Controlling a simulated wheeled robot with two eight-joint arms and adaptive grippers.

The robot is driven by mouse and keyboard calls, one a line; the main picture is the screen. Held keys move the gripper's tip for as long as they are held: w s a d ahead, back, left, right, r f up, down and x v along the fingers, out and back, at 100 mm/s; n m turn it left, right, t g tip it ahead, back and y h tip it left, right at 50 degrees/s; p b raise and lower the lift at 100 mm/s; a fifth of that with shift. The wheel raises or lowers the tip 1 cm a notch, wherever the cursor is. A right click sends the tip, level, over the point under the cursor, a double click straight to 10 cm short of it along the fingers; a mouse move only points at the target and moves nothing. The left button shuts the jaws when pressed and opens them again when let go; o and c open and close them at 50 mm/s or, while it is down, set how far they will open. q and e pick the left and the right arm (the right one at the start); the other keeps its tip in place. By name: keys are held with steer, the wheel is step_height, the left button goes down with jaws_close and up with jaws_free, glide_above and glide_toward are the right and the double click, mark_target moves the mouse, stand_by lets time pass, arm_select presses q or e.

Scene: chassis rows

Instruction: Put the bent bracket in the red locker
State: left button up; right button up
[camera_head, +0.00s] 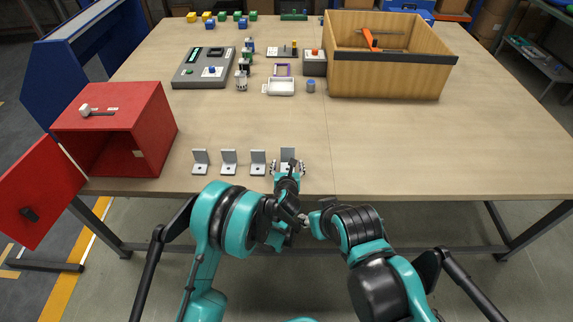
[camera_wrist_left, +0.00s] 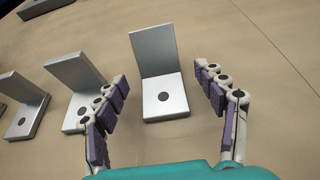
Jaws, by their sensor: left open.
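Several grey L-shaped metal brackets stand in a row near the table's front edge; they look much alike. The rightmost bent bracket (camera_head: 288,154) is at my left gripper (camera_head: 288,168). In the left wrist view this bracket (camera_wrist_left: 155,55) stands upright between the two open fingers of the left gripper (camera_wrist_left: 160,100), with gaps on both sides. The red locker (camera_head: 150,105) stands at the table's left front corner, its door (camera_head: 40,190) swung open. My right gripper (camera_head: 308,218) is low in front of the table edge, partly hidden, its jaws unclear.
The other brackets (camera_head: 228,160) stand left of my left gripper. A wooden crate (camera_head: 390,78), a grey control box (camera_head: 210,68) and small parts occupy the back. The table's right front is clear.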

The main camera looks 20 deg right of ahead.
mark_target(287, 161)
arm_select(q)
steer(key=x, duration=0.2)
steer(key=shift+w+f, duration=0.2)
steer(key=shift+w, duration=0.05)
steer(key=shift+r, duration=0.1)
steer(key=c, duration=1.5)
